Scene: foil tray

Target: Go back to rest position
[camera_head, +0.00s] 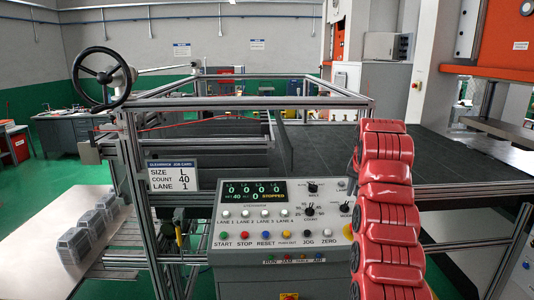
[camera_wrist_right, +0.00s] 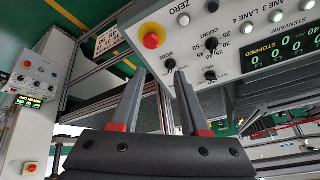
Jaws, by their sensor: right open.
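My right arm, red and segmented, rises along the right of the head view. It covers the right edge of the control panel (camera_head: 240,240). The fingers of my right gripper (camera_wrist_right: 160,73) show in the wrist view. They are apart with nothing between them, in front of the control panel (camera_wrist_right: 220,75), which appears turned over there. The red stop button on its yellow base (camera_wrist_right: 152,41) lies beyond the fingertips; I see no contact. The panel display (camera_head: 255,192) reads STOPPED with zeros. My left gripper is not in view.
A job card (camera_head: 172,177) reads size L, count 40, lane 1. Stacked grey trays (camera_head: 88,228) stand on a white table (camera_head: 40,262) at the left. A black handwheel (camera_head: 102,78) and metal frame rails (camera_head: 250,103) surround the dark machine bed (camera_head: 315,150).

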